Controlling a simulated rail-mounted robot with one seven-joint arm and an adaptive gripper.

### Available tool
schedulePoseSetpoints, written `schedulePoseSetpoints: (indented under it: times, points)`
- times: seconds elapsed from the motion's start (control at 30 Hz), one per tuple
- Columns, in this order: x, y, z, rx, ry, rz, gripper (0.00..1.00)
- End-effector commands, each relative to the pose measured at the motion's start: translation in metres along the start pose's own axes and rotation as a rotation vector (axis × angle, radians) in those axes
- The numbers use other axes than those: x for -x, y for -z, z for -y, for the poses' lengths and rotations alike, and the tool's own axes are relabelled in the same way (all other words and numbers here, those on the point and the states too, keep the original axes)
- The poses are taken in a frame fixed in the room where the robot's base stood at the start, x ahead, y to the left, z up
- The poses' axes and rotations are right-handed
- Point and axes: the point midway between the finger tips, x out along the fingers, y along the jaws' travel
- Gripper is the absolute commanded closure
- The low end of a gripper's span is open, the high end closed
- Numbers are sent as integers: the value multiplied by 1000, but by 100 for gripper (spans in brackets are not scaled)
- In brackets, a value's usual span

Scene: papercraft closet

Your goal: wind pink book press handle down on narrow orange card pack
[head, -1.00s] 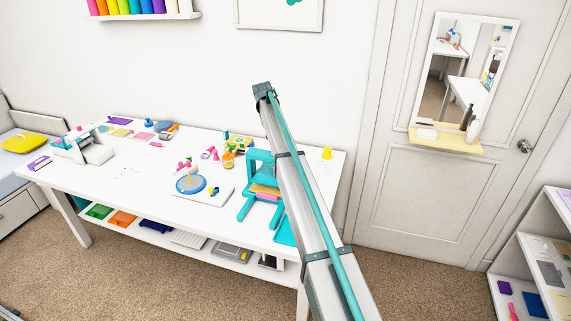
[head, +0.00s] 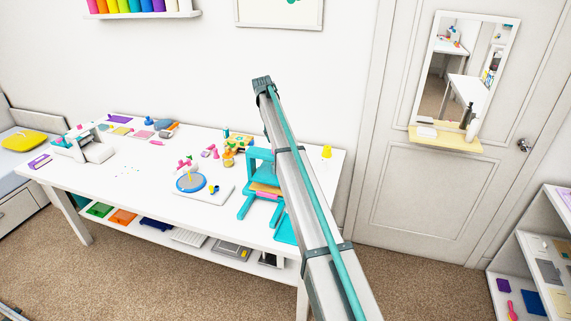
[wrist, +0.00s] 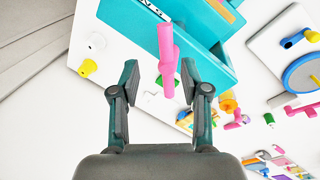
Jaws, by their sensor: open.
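The teal book press (head: 248,205) stands on the right part of the white table, partly hidden behind my arm in the head view. Its teal body (wrist: 125,25) fills the top of the wrist view. The pink handle (wrist: 166,45) shows there as a long bar lying between the fingertips of my gripper (wrist: 160,72), with a gap on each side. My gripper is open and empty. The orange card pack (head: 264,188) lies in the press above a pink layer; part of it (wrist: 222,9) shows at the top of the wrist view. The head view does not show my gripper.
A white board with a blue disc (head: 190,183) lies left of the press on the white table (head: 130,185). Small pink and yellow items stand close behind the press. A yellow piece (head: 327,152) stands at the table's back right. The wall is close behind.

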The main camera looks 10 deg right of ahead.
Motion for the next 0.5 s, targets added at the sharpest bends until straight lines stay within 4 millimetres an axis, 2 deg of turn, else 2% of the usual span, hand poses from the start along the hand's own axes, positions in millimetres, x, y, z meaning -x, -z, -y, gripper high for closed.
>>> schedulePoseSetpoints:
  times: [0.5]
  points:
    - [44,0,0,0,0,0,54]
